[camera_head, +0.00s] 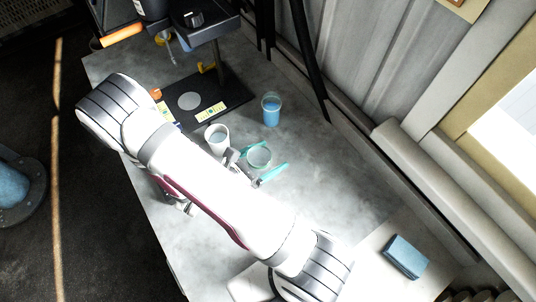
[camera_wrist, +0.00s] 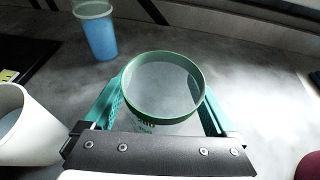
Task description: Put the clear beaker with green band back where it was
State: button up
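The clear beaker with the green band (camera_head: 259,157) stands upright on the grey worktop and looks empty. In the wrist view its green rim (camera_wrist: 163,113) faces up in the middle, with green print on its wall. My gripper (camera_head: 265,160) has its teal fingers either side of the beaker. In the wrist view the gripper (camera_wrist: 160,105) is spread around it. In the head view a small gap shows between the beaker and the right finger; the left finger is close, and contact there is unclear. The beaker's base is partly hidden.
A white cup (camera_head: 217,138) stands close left of my gripper. A beaker of blue liquid (camera_head: 271,109) stands behind. A disperser stand with a black base plate (camera_head: 205,103) is at the back left. A blue block (camera_head: 406,256) lies at the lower right. The worktop right of the beaker is clear.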

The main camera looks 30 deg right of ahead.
jog(key=shift+a+r, duration=0.15)
jog(key=shift+r, duration=0.05)
jog(key=v, duration=1.1)
jog(key=s+a+r+m+g+y, duration=0.1)
jog(key=s+r+m+y, duration=0.5)
jog(key=m, duration=0.6)
jog(key=s+a+r+m+g+y, duration=0.1)
jog(key=s+a+r+m+y, duration=0.2)
jog(key=m, duration=1)
jog(key=s+r+y, duration=0.3)
jog(key=r+y, duration=0.2)
jog(key=y, duration=0.1)
jog(key=shift+r, duration=0.35)
